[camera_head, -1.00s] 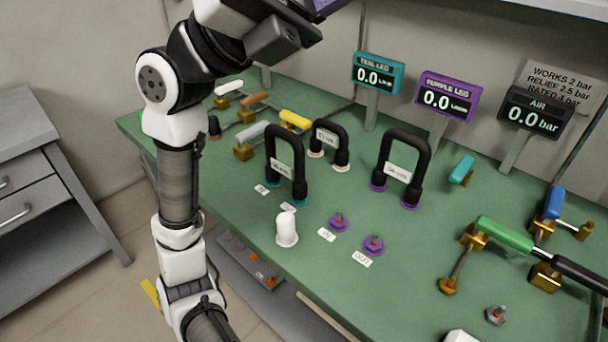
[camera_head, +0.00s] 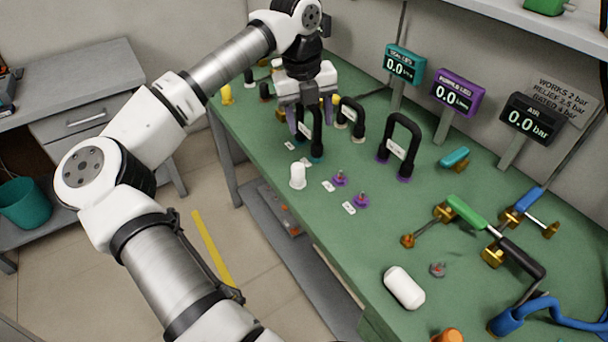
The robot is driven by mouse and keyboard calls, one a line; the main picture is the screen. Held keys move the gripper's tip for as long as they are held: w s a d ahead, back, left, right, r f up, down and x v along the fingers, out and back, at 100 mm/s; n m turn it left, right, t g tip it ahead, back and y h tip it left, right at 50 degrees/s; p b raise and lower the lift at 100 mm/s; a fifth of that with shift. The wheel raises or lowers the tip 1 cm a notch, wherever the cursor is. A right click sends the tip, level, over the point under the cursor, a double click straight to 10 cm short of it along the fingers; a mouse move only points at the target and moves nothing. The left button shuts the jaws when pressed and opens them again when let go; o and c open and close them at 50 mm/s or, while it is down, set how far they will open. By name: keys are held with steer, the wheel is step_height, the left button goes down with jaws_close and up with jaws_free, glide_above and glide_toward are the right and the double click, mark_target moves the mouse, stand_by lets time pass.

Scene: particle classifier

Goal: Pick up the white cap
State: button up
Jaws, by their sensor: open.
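The white cap (camera_head: 297,176) stands upright near the left front edge of the green bench (camera_head: 330,232). My gripper (camera_head: 310,120) is open and points down above the back left of the bench, farther back than the cap and apart from it. Its fingers overlap the left black loop (camera_head: 316,132) in the picture; I cannot tell whether they touch it. Nothing shows between the fingers except that loop and things behind.
Two more black loops (camera_head: 403,140) stand on the bench, and two purple fittings (camera_head: 361,201) lie right of the cap. A white rounded block (camera_head: 403,288) lies at the front. A green-handled valve (camera_head: 467,212) and hoses fill the right. Displays line the back.

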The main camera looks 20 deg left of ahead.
mark_target(298, 166)
steer(key=shift+n+g+y, duration=0.4)
steer(key=shift+n+y, duration=0.1)
steer(key=shift+y, duration=0.1)
steer(key=a+f, duration=0.1)
steer(key=f, duration=0.1)
steer(key=s+a+f+p, duration=0.1)
steer(key=f, duration=0.2)
steer(key=a+f, duration=0.1)
steer(key=f, duration=0.2)
steer(key=shift+s+f+p, duration=0.25)
steer(key=shift+s+p, duration=0.05)
steer(key=f+p, duration=0.1)
steer(key=f, duration=0.1)
steer(key=d+f+p, duration=0.1)
steer(key=f, duration=0.1)
steer(key=shift+f, duration=0.95)
steer(key=c, duration=1.1)
